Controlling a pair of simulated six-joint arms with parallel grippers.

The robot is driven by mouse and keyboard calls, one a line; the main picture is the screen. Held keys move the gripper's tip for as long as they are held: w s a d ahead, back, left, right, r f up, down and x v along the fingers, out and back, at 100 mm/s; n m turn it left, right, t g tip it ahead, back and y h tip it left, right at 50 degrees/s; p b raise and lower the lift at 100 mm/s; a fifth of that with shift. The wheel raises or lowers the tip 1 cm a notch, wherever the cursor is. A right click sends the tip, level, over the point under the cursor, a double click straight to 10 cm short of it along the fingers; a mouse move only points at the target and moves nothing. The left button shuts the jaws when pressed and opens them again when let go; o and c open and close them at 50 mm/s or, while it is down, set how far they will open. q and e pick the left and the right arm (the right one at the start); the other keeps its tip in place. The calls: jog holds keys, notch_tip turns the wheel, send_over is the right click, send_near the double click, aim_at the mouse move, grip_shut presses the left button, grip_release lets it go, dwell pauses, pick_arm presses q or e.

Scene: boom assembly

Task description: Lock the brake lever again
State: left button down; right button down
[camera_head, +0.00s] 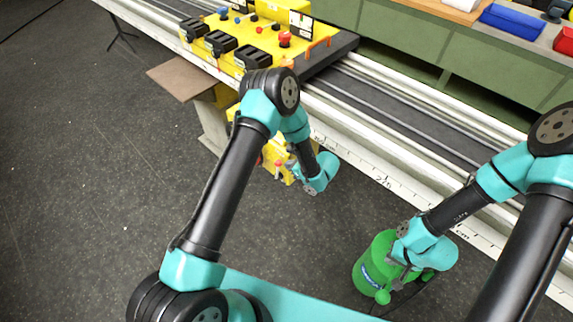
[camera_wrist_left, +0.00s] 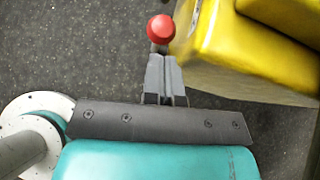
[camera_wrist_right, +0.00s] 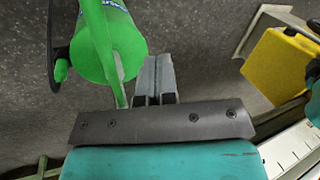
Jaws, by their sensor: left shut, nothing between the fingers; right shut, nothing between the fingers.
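A red ball knob (camera_wrist_left: 161,29), apparently the brake lever's, stands beside a yellow housing (camera_wrist_left: 225,50) in the left wrist view. It shows small in the head view (camera_head: 278,163), and the lever's shaft is mostly hidden. My left gripper (camera_wrist_left: 160,56) is shut and empty, with its tips just below the knob in that picture; I cannot tell whether they touch it. My right gripper (camera_wrist_right: 155,60) is shut and empty, close beside a green canister (camera_wrist_right: 118,45), which also shows in the head view (camera_head: 368,272).
A long rail bench (camera_head: 400,140) crosses behind my arms. On it stands a yellow control panel (camera_head: 255,38) with black boxes and a red button (camera_head: 285,39). A brown board (camera_head: 180,80) juts from the bench's near side. The dark floor (camera_head: 90,150) at left is clear.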

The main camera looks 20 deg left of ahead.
pick_arm(q)
jog(key=v, duration=1.1)
jog(key=shift+r, duration=0.35)
jog(key=s+m, duration=0.1)
jog(key=s+a+m+t+h, duration=0.1)
jog(key=s+m+t+h, duration=0.1)
jog(key=s, duration=0.1)
jog(key=shift+s+a+f, duration=0.1)
jog(key=shift+a+f, duration=0.1)
jog(key=shift+a, duration=0.05)
jog(key=shift+a+f, duration=0.1)
